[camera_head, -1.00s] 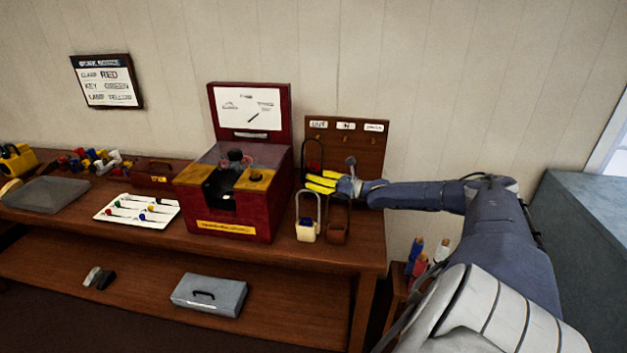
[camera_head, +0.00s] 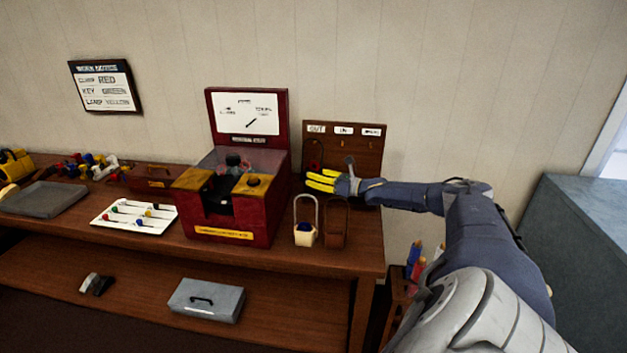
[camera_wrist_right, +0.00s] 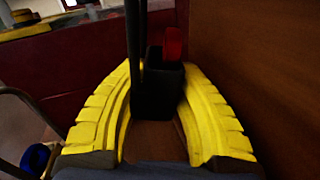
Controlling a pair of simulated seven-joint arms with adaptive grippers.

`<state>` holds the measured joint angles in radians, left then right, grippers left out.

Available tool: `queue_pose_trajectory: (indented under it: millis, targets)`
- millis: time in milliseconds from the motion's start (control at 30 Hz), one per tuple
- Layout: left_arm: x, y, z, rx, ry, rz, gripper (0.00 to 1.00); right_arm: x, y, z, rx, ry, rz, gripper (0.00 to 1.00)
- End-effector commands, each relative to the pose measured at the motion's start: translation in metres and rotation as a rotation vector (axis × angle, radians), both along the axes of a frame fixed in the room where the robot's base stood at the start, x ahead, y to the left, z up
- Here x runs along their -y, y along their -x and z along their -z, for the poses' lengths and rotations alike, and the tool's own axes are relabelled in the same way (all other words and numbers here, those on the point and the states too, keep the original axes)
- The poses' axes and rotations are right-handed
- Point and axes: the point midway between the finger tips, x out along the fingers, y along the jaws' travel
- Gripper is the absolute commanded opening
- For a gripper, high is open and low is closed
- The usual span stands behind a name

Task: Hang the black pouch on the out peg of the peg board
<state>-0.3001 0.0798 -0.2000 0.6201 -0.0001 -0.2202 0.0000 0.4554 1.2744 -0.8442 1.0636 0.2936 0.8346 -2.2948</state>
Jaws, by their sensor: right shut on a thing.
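My right gripper (camera_head: 321,181) has its yellow fingers in front of the lower left of the brown peg board (camera_head: 369,158). In the right wrist view the fingers are closed around the black pouch (camera_wrist_right: 157,98), which has a dark upright strap and a red item showing at its top. In the head view the pouch is mostly hidden by the fingers, and its dark loop shows faintly below the OUT label (camera_head: 316,128). The loop appears below or in front of the out peg; I cannot tell whether they touch. My left gripper is not in view.
A dark red box (camera_head: 252,226) with a raised lid stands just left of the gripper. A cream pouch (camera_head: 305,236) and a brown pouch (camera_head: 335,232) with upright loops stand in front of the board. A white tray (camera_head: 108,226) lies farther left.

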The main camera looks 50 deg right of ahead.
Motion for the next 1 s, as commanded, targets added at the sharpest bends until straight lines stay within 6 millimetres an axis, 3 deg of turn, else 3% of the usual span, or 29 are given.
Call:
queue_pose_trajectory:
  millis: [533,1000]
  targets:
    - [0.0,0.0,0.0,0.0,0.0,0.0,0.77,0.02,-0.012,0.006,0.001,0.0,0.002,0.0]
    - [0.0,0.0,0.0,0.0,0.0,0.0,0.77,0.027,-0.014,0.014,-0.007,0.001,0.008,0.0]
